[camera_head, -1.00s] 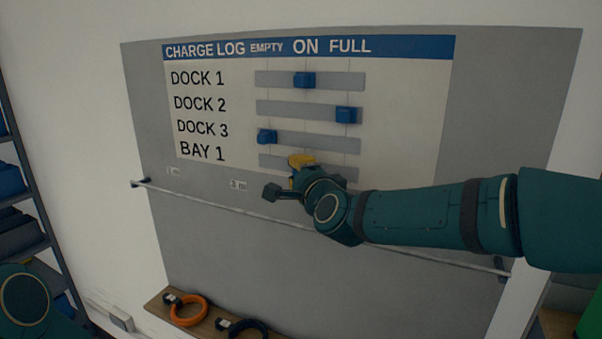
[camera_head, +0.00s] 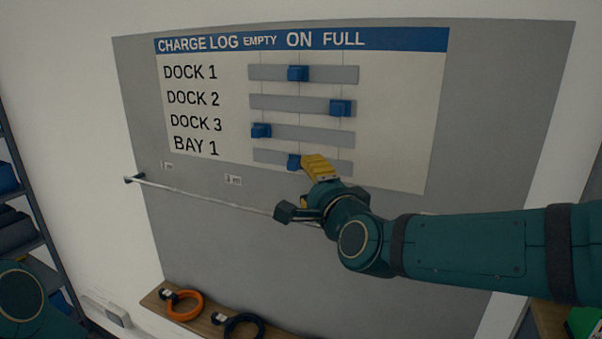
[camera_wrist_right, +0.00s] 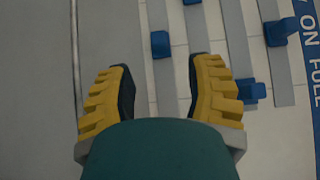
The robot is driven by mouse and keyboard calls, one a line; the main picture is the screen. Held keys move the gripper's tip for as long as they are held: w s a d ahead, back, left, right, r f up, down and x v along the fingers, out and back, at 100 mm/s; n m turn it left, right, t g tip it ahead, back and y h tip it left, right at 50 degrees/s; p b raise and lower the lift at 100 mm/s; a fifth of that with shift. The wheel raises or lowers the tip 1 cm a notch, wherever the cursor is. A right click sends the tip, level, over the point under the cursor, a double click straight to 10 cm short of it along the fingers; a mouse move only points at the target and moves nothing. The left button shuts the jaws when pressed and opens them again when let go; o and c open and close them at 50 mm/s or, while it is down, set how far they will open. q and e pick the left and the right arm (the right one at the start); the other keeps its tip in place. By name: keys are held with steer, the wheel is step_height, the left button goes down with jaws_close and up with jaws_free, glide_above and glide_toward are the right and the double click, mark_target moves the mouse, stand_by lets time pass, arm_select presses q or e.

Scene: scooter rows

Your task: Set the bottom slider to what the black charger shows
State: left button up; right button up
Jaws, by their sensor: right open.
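The bottom slider, BAY 1, has a blue knob (camera_head: 294,162) near the middle of its grey track (camera_head: 345,169), roughly under ON. The knob also shows in the right wrist view (camera_wrist_right: 160,43), beyond the fingertips and between their lines. My right gripper (camera_head: 306,182) is open, with yellow fingers, just right of the knob in the head view. It holds nothing. The upper finger overlaps part of the track; contact with the knob cannot be told. I cannot make out a black charger. My left gripper is out of view.
The other blue knobs sit above: DOCK 1 (camera_head: 298,74) at ON, DOCK 2 (camera_head: 340,108) at FULL, DOCK 3 (camera_head: 261,131) at EMPTY. A thin rail (camera_head: 200,193) crosses the board below. A wooden ledge (camera_head: 152,301) holds an orange ring (camera_head: 190,308) and a dark ring.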

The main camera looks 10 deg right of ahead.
steer(key=s, duration=0.3)
steer(key=shift+d, duration=0.3)
steer(key=shift+f, duration=0.1)
step_height(320, 180, down, 31)
steer(key=w+a+n+g+b, duration=0.1)
steer(key=n+g+b, duration=0.2)
steer(key=n+g, duration=0.35)
steer(key=s+f+n+g+b, duration=0.1)
steer(key=s+f+n+g, duration=0.1)
steer(key=s+f, duration=0.3)
steer(key=s+f+n+g+b, duration=0.1)
steer(key=s+f+n+g, duration=0.2)
steer(key=f, duration=1.1)
steer(key=s+a+f+n+g+b, duration=0.1)
steer(key=s+f+g, duration=0.3)
steer(key=s+f, duration=0.5)
steer(key=shift+f+n, duration=0.25)
steer(key=shift+n, duration=0.5)
steer(key=shift+a+y, duration=0.1)
steer(key=shift+y, duration=0.2)
